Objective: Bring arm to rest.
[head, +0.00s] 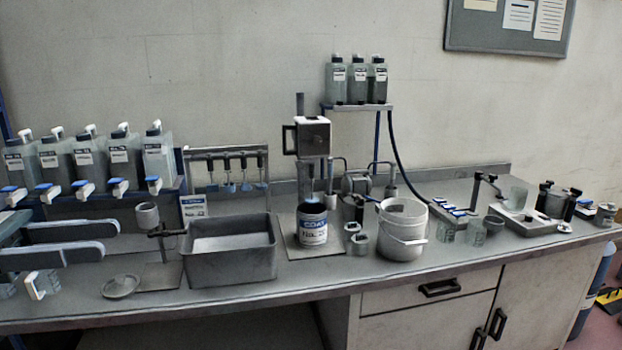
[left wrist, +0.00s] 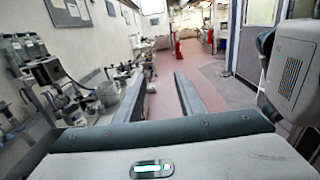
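My left gripper (head: 110,239) comes in from the left edge of the head view, above the left part of the bench. Its two long grey fingers point right and stand apart, with nothing between them. My right gripper is in neither view.
The bench (head: 330,283) carries a grey tub (head: 232,268), a labelled can (head: 312,226), a white bucket (head: 402,245) and a stand with a cup (head: 147,216). Several dispenser bottles (head: 90,158) stand behind the left gripper. Red floor (left wrist: 190,98) lies beyond its fingers.

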